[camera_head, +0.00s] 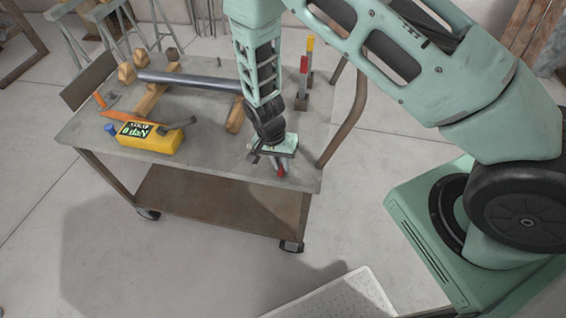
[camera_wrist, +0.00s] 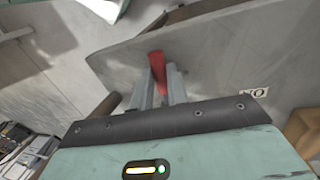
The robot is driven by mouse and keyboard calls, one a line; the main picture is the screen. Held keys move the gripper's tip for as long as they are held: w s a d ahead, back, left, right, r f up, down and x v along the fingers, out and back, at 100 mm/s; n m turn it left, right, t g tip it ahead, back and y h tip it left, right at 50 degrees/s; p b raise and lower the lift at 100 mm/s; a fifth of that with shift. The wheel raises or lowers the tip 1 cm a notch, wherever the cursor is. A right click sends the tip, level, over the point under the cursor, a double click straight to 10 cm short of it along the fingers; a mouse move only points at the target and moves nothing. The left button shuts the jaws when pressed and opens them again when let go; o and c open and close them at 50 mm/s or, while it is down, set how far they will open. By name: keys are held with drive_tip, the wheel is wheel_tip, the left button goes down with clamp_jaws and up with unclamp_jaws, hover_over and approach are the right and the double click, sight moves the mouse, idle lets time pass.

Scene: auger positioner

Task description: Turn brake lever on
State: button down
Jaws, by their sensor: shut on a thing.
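A red lever (camera_wrist: 158,66) shows in the wrist view between the two grey fingers of my gripper (camera_wrist: 162,84). The fingers are shut on it. In the head view my gripper (camera_head: 279,162) points down at the front right part of the cart's top, and the red lever (camera_head: 281,171) shows just below it. My gripper hides most of the lever and its base.
The cart (camera_head: 215,165) holds a yellow device with a display (camera_head: 147,138), a grey bar (camera_head: 190,82) on wooden blocks, an orange tool (camera_head: 120,116) and upright red and yellow handles (camera_head: 305,70). A brown rail (camera_head: 345,125) rises at the right edge.

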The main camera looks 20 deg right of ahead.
drive_tip(key=m, duration=0.1)
drive_tip(key=w+a+m, duration=0.1)
drive_tip(key=w+m+b, duration=0.1)
drive_tip(key=m, duration=0.1)
drive_tip(key=shift+w+a+g+y, duration=0.1)
drive_tip(key=shift+a+g+y, duration=0.15)
drive_tip(key=shift+g+y, duration=0.05)
drive_tip(key=w+m, duration=0.2)
drive_tip(key=m, duration=0.2)
drive_tip(key=shift+w+a+m+y, duration=0.25)
drive_tip(key=shift+w+m+y, duration=0.15)
drive_tip(key=w+m, duration=0.2)
drive_tip(key=m, duration=0.1)
drive_tip(key=shift+d+m+y, duration=0.2)
drive_tip(key=shift+m+y, duration=0.1)
drive_tip(key=shift+y, duration=0.1)
drive_tip(key=shift+w+d+m+y, duration=0.2)
drive_tip(key=shift+w+d+m, duration=0.15)
drive_tip(key=shift+w+m, duration=0.55)
drive_tip(key=shift+w+d+m+y, duration=0.2)
drive_tip(key=shift+w+d+m, duration=0.15)
drive_tip(key=shift+m, duration=0.95)
drive_tip(key=c, duration=1.4)
unclamp_jaws()
drive_tip(key=shift+o, duration=0.2)
